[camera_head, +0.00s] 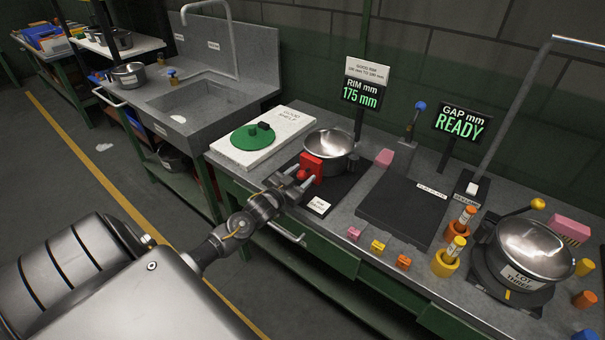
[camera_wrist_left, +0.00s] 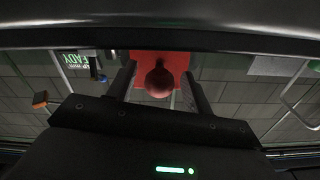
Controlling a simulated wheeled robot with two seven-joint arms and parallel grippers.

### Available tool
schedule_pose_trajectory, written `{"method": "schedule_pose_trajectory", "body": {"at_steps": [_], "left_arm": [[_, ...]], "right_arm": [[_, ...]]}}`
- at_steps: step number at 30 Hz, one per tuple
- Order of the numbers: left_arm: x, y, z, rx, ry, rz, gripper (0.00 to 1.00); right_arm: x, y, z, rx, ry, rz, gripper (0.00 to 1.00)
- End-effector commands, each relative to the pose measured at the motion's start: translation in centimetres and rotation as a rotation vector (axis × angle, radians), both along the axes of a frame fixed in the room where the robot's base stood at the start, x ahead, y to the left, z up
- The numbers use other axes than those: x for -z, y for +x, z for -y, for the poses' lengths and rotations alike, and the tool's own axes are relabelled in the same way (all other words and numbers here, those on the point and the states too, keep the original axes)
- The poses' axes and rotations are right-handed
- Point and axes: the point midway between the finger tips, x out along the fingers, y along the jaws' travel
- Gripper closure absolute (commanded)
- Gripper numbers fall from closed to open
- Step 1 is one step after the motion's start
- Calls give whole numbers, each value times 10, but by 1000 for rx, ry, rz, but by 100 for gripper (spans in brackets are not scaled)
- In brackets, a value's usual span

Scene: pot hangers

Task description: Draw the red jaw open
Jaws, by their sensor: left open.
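The red jaw (camera_head: 312,167) stands against the near side of a steel pot (camera_head: 331,147) on a dark gauge plate (camera_head: 337,186). In the left wrist view the red jaw (camera_wrist_left: 178,66) shows a round red knob (camera_wrist_left: 159,82) facing me. My left gripper (camera_head: 295,179) is open at the near side of the jaw. In the left wrist view its two fingers (camera_wrist_left: 159,88) stand one on each side of the knob, with small gaps visible. I cannot tell whether they touch it. My right gripper is not in view.
A display (camera_head: 361,93) reads "RIM mm 175 mm" and another (camera_head: 461,124) reads "GAP mm READY". A green disc (camera_head: 250,138) lies on a white board left of the pot. Pink, yellow and orange blocks line the bench's front edge. Another pot (camera_head: 535,250) stands at right.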

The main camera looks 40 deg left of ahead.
Motion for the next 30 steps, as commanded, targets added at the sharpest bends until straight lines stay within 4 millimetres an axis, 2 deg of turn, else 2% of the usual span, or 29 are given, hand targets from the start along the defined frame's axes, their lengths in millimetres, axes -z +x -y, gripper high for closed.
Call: {"method": "schedule_pose_trajectory", "body": {"at_steps": [4, 11, 23, 30], "left_arm": [[0, 7, 0, 1, 0, 0, 49], [0, 7, 0, 1, 0, -1, 49], [1, 7, 0, 1, -1, -1, 99], [0, 6, 6, 10, -2, -2, 100]], "right_arm": [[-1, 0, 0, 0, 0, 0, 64], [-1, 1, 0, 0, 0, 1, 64], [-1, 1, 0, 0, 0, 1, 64], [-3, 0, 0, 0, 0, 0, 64]]}}
